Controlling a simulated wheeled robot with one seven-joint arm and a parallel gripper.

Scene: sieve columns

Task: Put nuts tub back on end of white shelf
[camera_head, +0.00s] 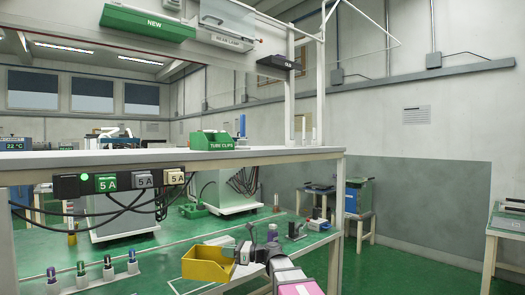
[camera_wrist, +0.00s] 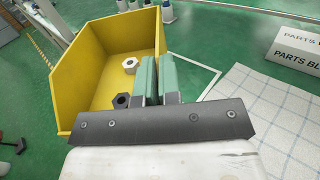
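The nuts tub is an open yellow bin (camera_head: 205,266), in the lower middle of the head view. It also fills the left of the wrist view (camera_wrist: 95,40), with a pale hex nut and a dark hex nut inside. My gripper (camera_head: 243,256) is at the tub's right side. In the wrist view, its two green fingers (camera_wrist: 160,72) are close together at the tub's right wall, seemingly with the wall between them. The fingers hide where they meet the wall. I cannot tell whether the tub's base touches the surface below.
A white outline (camera_wrist: 207,78) is marked on the green surface beside the tub. A checked cloth (camera_wrist: 265,110) and a white parts box (camera_wrist: 300,38) lie to the right. Several small bottles (camera_head: 82,270) stand left. The white upper bench (camera_head: 150,158) hangs over this area.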

